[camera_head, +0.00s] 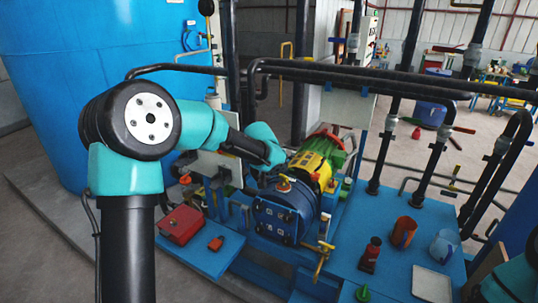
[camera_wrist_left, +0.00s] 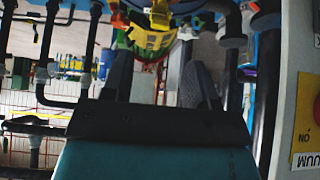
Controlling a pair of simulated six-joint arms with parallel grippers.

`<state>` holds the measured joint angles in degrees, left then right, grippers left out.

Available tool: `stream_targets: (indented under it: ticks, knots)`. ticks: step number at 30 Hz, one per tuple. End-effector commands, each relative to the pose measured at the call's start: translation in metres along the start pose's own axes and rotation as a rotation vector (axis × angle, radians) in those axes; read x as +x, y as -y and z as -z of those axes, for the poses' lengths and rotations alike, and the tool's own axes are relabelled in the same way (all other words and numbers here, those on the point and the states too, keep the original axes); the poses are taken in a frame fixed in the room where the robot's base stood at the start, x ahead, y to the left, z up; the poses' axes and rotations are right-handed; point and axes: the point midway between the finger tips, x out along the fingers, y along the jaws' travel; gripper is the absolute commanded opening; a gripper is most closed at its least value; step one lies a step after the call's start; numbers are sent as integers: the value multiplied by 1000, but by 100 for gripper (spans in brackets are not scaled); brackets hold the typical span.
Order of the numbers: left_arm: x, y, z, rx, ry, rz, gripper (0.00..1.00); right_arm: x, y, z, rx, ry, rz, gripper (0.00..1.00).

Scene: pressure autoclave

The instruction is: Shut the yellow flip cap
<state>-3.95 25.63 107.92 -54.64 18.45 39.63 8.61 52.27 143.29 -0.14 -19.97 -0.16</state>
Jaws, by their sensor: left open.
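A yellow part (camera_head: 308,163), which looks like the flip cap, sits on top of the blue pressure vessel (camera_head: 283,214), beside green and red parts. I cannot tell how far open it is. A yellow part also shows in the left wrist view (camera_wrist_left: 152,38), at the top, just beyond my fingers. My left arm reaches to the left side of the vessel top, and its own link hides the fingers in the head view. In the left wrist view my left gripper (camera_wrist_left: 160,75) is open, with nothing seen between its fingers. My right gripper is out of view.
A red box (camera_head: 180,224) and a small orange-red block (camera_head: 216,243) lie on the blue platform at left. A dark red bottle (camera_head: 370,254), an orange cup (camera_head: 404,232), a blue cup (camera_head: 444,245) and a pale tray (camera_head: 432,285) stand at right. Black pipes (camera_head: 390,80) cross behind the vessel.

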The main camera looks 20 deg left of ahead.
Motion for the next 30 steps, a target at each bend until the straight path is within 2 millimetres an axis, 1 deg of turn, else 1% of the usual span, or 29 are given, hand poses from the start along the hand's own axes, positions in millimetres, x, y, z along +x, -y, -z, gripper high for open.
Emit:
stream_targets:
  ticks: [1,9,12,15,19,30]
  knots:
    - [-12,0,1,1,-3,0,53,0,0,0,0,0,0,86]
    - [-62,0,1,0,-2,0,53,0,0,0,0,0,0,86]
    - [-75,0,0,0,-2,0,53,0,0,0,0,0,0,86]
    - [-85,0,0,1,-2,0,53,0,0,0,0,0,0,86]
    - [-89,0,0,1,0,0,53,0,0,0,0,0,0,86]
    - [-88,1,2,0,6,5,53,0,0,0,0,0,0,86]
